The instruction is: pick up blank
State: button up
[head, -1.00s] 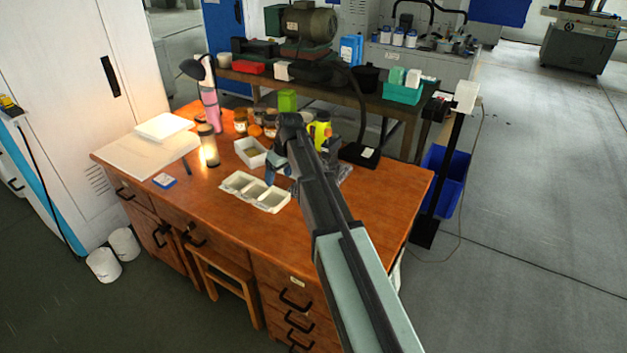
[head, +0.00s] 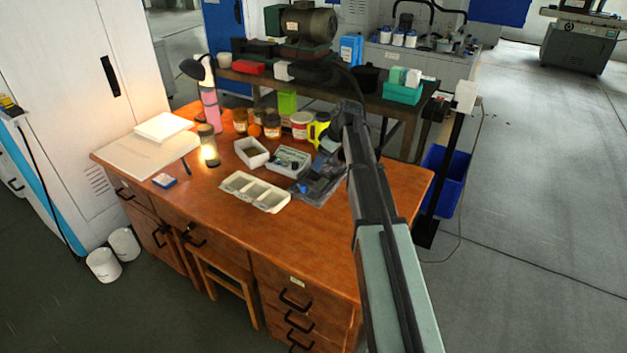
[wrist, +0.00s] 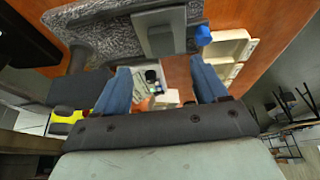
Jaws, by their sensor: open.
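A plain grey block (wrist: 158,32), which looks like the blank, lies on a speckled dark grey slab at the top of the wrist view. In the head view the dark slab (head: 325,188) lies on the desk right of the divided tray; the block cannot be made out clearly there. My gripper (wrist: 162,87) is open, its two blue fingers apart with nothing held between them. The block lies beyond the fingertips, apart from them. In the head view my gripper (head: 327,158) is small and partly hidden by my arm, above the desk behind the slab.
A white divided tray (head: 254,192) lies left of the slab. Behind it are a white box (head: 252,152) and a box with small items (head: 289,161). Several jars and a yellow bottle (head: 318,130) stand close behind my gripper. The desk's front right (head: 310,228) is clear.

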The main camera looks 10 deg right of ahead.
aim_at(313, 177)
jog(key=shift+x, duration=4.25)
jog(key=shift+s+a, duration=0.1)
jog(key=shift+a, duration=0.05)
jog(key=shift+c, duration=0.3)
grip_shut()
jog(key=shift+r, duration=0.1)
